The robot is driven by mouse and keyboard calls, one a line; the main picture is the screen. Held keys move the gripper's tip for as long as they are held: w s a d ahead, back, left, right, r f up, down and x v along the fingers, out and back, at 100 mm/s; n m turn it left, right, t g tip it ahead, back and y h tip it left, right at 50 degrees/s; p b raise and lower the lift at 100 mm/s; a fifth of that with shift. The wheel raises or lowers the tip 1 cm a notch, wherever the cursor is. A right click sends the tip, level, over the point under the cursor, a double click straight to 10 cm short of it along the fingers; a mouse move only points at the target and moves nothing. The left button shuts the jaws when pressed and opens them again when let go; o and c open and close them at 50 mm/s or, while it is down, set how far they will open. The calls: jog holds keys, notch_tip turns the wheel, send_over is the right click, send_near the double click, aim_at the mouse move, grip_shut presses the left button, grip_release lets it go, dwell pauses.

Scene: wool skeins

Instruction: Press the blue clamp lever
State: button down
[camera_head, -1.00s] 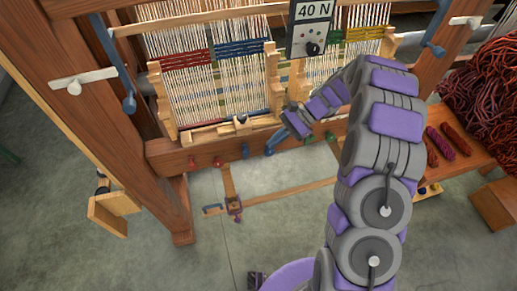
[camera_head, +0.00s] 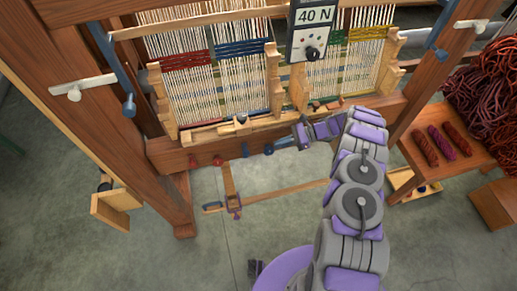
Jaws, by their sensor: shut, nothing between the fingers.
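A blue clamp lever (camera_head: 281,143) sticks out to the right from a blue knob on the front beam of the wooden loom. It slants slightly upward, nearly level. My gripper (camera_head: 298,137) is shut and empty at the lever's right end. It seems to touch the lever, but the exact contact is too small to tell. The arm hides the beam just right of the gripper.
Red knobs (camera_head: 217,160) and a small blue knob (camera_head: 245,150) sit left of the lever on the beam (camera_head: 165,158). A "40 N" gauge box (camera_head: 313,32) hangs above. Wool skeins (camera_head: 441,142) lie on a bench at right. Floor in front is mostly open.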

jog(key=shift+w+d+f+m, duration=0.15)
jog(key=shift+f+m, duration=0.15)
jog(key=shift+f, duration=0.4)
jog(key=b, duration=0.1)
send_near(246, 154)
jog(key=a+f, duration=0.4)
jog(key=a, duration=0.1)
jog(key=shift+d, duration=0.15)
jog(key=shift+s+r, duration=0.1)
jog(key=shift+s, duration=0.15)
